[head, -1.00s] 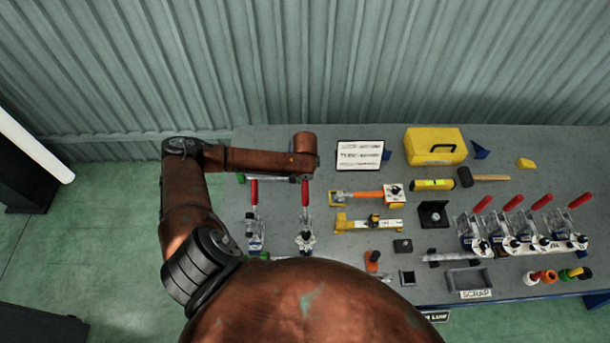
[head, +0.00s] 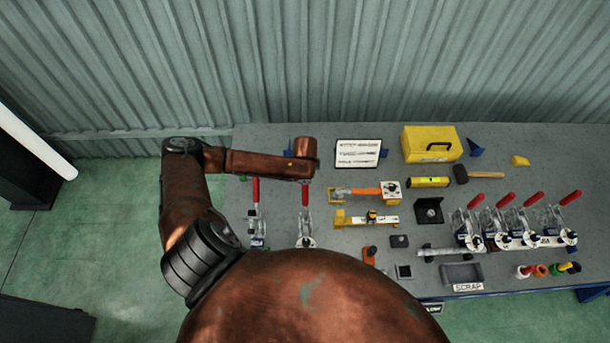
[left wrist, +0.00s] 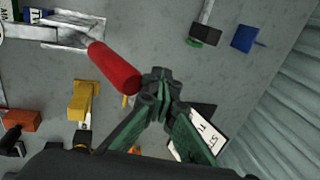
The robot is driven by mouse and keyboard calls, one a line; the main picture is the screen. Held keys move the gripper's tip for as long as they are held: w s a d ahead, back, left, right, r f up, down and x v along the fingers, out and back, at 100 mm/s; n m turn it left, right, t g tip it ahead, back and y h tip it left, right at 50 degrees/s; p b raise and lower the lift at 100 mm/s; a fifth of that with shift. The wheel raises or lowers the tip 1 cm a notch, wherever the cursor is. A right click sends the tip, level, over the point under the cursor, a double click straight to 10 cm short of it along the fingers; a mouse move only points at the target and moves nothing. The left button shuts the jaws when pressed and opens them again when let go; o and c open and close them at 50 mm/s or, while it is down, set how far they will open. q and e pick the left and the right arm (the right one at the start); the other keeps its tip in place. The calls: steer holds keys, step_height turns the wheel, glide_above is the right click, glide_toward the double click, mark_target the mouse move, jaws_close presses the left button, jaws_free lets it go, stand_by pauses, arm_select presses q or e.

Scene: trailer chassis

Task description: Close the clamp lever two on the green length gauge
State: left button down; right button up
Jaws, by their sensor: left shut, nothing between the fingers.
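Two toggle clamps with red levers stand at the table's left. The right one's red lever (head: 305,196) points toward the wall; it also shows large in the left wrist view (left wrist: 113,66). The left one's red lever (head: 256,190) stands beside it. I cannot tell which clamp is number two. A dark block with a green end (left wrist: 203,36) lies on the table; whether it is the green length gauge is unclear. My left gripper (left wrist: 158,78) is shut and empty, its tips just beside the red lever's end. Contact is unclear. In the head view my arm hides it. My right gripper is not shown.
To the right lie orange (head: 366,192) and yellow (head: 352,219) gauges, a sign (head: 358,153), a yellow toolbox (head: 432,143), and a hammer (head: 486,175). Several more red-lever clamps (head: 504,201) stand at the right. A corrugated wall (head: 400,60) closes off the back.

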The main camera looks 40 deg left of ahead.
mark_target(305, 186)
arm_select(q)
steer(key=shift+s+d+f, duration=0.45)
steer(key=shift+s+f, duration=0.15)
steer(key=shift+s, duration=0.05)
steer(key=shift+s+d+r+p, duration=0.75)
steer(key=shift+s+r+p, duration=0.15)
steer(key=shift+p, duration=1.05)
steer(key=shift+s+d, duration=0.1)
steer(key=shift+s+d+r+p, duration=0.2)
steer(key=shift+s+d+p, duration=0.4)
steer(key=shift+s, duration=0.15)
steer(key=shift+w+a+r, duration=0.1)
steer(key=shift+w+r, duration=0.1)
steer(key=shift+r, duration=0.8)
steer(key=w+v, duration=0.1)
steer(key=v, duration=0.5)
steer(key=shift+a, duration=0.4)
steer(key=shift+s, duration=0.1)
